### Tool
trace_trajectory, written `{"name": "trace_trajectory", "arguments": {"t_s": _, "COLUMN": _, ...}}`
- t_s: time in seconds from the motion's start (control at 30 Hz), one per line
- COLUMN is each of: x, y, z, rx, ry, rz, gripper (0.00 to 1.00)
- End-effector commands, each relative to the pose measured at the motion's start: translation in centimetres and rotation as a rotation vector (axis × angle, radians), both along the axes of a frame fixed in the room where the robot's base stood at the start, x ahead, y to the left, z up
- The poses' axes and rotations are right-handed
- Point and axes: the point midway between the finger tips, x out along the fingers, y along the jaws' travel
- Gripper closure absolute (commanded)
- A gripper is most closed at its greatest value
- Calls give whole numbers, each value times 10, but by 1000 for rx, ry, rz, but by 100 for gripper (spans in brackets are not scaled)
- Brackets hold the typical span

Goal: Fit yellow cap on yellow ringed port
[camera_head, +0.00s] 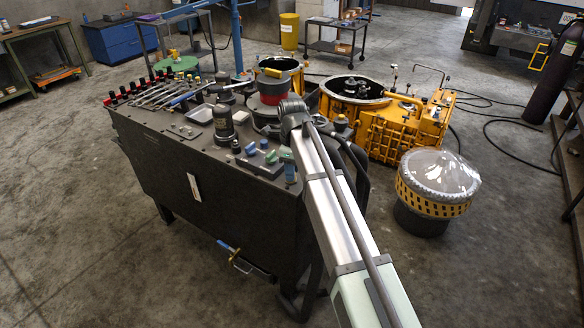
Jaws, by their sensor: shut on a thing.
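My arm rises from the bottom right to a joint above the right end of the dark workbench (165,150). The orange transmission housing (385,135) stands on the floor behind the bench, with a large round opening facing up. A round part with a yellow rim (296,72) stands left of the housing. I cannot tell which opening is the yellow ringed port.
The bench holds several red-topped parts (133,88), long tools (165,97), a white tray (200,114), a dark cylinder (224,125) and blue and green pieces (271,157). A domed drum (438,180) stands right. The floor at front left is clear.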

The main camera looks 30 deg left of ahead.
Motion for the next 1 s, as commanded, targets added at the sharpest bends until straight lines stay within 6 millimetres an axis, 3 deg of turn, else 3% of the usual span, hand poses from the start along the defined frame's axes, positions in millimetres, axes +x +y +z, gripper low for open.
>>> {"name": "trace_trajectory", "arguments": {"t_s": 0.03, "x": 0, "y": 0, "z": -1, "rx": 0, "ry": 0, "rz": 0, "gripper": 96}}
{"name": "trace_trajectory", "arguments": {"t_s": 0.07, "x": 0, "y": 0, "z": -1, "rx": 0, "ry": 0, "rz": 0, "gripper": 66}}
{"name": "trace_trajectory", "arguments": {"t_s": 0.37, "x": 0, "y": 0, "z": -1, "rx": 0, "ry": 0, "rz": 0, "gripper": 39}}
{"name": "trace_trajectory", "arguments": {"t_s": 0.73, "x": 0, "y": 0, "z": 6, "rx": 1, "ry": -1, "rz": 0, "gripper": 39}}
{"name": "trace_trajectory", "arguments": {"t_s": 1.0, "x": 1, "y": 1, "z": 48, "rx": 1, "ry": -2, "rz": 0, "gripper": 39}}
